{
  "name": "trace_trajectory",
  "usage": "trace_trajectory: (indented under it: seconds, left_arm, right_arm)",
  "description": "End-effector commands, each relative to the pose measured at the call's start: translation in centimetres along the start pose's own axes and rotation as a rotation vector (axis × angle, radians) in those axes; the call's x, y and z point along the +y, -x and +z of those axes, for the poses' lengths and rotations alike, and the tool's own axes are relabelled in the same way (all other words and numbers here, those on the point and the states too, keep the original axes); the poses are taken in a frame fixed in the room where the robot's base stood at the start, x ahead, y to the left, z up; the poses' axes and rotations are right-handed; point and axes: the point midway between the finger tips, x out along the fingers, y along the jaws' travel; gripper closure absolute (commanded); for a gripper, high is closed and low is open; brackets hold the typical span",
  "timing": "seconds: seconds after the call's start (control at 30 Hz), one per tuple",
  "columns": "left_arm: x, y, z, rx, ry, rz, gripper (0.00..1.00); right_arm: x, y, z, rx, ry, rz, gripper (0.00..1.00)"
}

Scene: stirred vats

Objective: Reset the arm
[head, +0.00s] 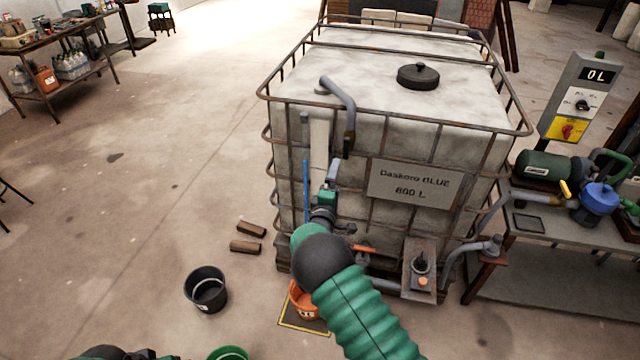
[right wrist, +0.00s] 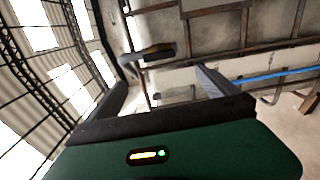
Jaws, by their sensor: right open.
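My right arm comes in from the bottom of the head view. Its gripper (head: 327,192) is in front of the vat's front left side, below the bent grey pipe (head: 340,105); the arm partly hides it. In the right wrist view the two grey fingers of the right gripper (right wrist: 163,86) are spread apart with nothing held between them. The bent pipe's dark end (right wrist: 152,52) shows beyond them. My left gripper is not seen.
The caged white vat (head: 400,140) stands close ahead, with an orange-handled valve (head: 363,248) low on its front. A black bucket (head: 206,289), an orange bucket (head: 303,300) and wooden blocks (head: 247,246) are on the floor.

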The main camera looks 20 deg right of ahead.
Motion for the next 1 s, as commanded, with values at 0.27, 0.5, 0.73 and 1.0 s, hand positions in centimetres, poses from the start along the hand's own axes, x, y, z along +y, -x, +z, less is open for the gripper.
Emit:
trace_trajectory:
  seconds: [0.27, 0.5, 0.73, 1.0]
  left_arm:
    - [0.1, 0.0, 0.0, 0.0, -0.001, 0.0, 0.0]
    - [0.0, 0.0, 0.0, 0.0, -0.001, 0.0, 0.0]
    - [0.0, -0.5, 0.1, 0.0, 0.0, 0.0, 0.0]
    - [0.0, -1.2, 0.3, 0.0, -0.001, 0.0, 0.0]
  right_arm:
    - [0.2, 0.3, -0.6, 0.001, 0.004, 0.004, 0.02]
    - [0.5, 0.7, -0.8, 0.003, -0.003, 0.0, 0.02]
    - [-0.7, 5.0, 0.3, 0.059, -0.432, -0.407, 0.02]
    - [-2.8, 27.4, 5.7, -0.233, -0.911, -1.15, 0.02]
